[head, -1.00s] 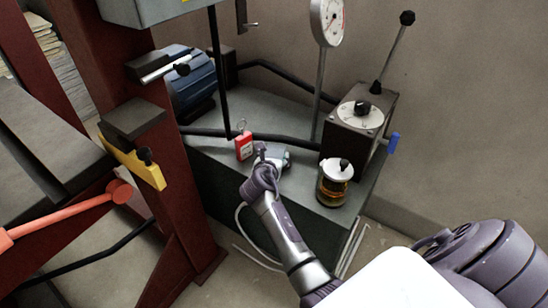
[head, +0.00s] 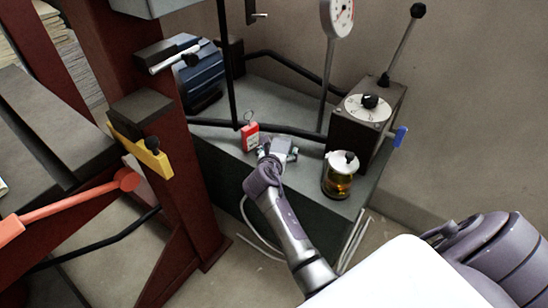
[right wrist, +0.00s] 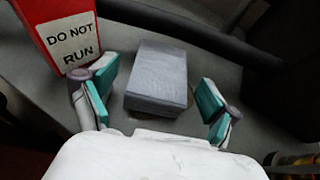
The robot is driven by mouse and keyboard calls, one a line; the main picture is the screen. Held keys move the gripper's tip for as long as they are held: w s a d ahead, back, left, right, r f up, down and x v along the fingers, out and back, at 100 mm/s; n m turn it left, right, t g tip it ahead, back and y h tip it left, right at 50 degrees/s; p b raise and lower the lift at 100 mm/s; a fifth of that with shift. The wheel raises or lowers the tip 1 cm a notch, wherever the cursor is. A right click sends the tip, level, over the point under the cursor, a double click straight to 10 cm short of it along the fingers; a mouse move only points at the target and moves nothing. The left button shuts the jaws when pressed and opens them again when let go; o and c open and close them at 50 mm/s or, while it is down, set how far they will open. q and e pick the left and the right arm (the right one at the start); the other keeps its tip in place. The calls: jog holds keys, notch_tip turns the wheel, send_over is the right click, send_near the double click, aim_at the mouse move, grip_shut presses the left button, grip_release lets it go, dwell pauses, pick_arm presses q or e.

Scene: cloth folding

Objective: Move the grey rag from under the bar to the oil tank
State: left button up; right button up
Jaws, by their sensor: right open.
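The grey rag (right wrist: 157,78) is a folded block lying on the grey top of the tank (head: 213,137), as seen in the right wrist view. My right gripper (right wrist: 155,97) is open, with one teal-padded finger on each side of the rag and a visible gap to both. In the head view the right gripper (head: 278,151) is low over the tank top, and it largely hides the rag. The black bar (head: 292,131) runs along the tank top just behind the rag. My left gripper is not in view.
A red "DO NOT RUN" tag (head: 251,137) stands close left of the right gripper. An amber jar with a white lid (head: 338,182) is to its right. A dark valve box (head: 351,136) with a lever and a blue handle stands behind the jar. A red press frame (head: 196,190) is at left.

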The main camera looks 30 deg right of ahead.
jog(key=p+v, duration=0.2)
jog(key=v, duration=0.7)
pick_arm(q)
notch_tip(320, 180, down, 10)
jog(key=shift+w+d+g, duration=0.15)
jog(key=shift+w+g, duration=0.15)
pick_arm(e)
jog(key=s+a+f+m+g+y, duration=0.3)
jog(key=s+a+f+m+y, duration=0.2)
jog(key=s+f+m, duration=0.5)
jog(key=s+a+f+m+g+y, duration=0.3)
jog(key=s+f+m, duration=0.7)
jog(key=s+m, duration=0.5)
jog(key=shift+s+a+g+y, duration=0.4)
jog(key=shift+s+a+y, duration=0.2)
jog(key=shift+a+y, duration=0.45)
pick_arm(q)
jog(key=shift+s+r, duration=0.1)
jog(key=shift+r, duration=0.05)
pick_arm(e)
jog(key=shift+a, duration=0.1)
